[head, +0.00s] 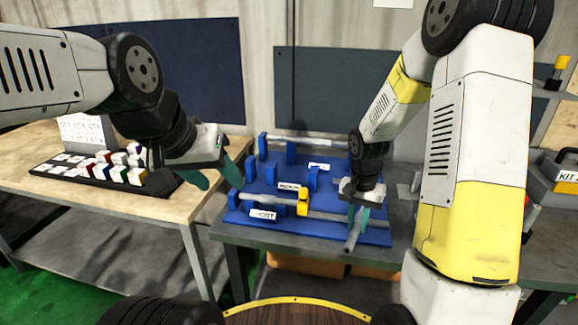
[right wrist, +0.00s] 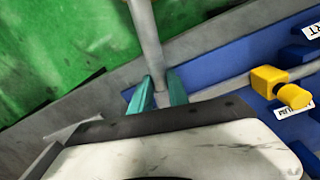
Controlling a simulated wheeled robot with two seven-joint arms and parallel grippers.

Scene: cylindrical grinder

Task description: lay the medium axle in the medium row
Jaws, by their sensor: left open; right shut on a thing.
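The blue rack board (head: 232,217) lies on the middle table, with upright blue supports and white row labels. The label for the medium row (head: 289,187) is in its middle. My right gripper (head: 360,208) is shut on a grey rod, taken as the medium axle (head: 352,236), at the board's front right. The axle slants across the board's front edge; it also shows between the fingers in the right wrist view (right wrist: 146,35). Whether it touches the board is unclear. My left gripper (head: 215,178) is open and empty, left of the board.
A long grey axle (head: 310,140) lies across the back supports. A yellow block (head: 303,202) sits at a lighter rod on the front row; it also shows in the right wrist view (right wrist: 268,80). A tray of small blocks (head: 105,172) stands on the left wooden table.

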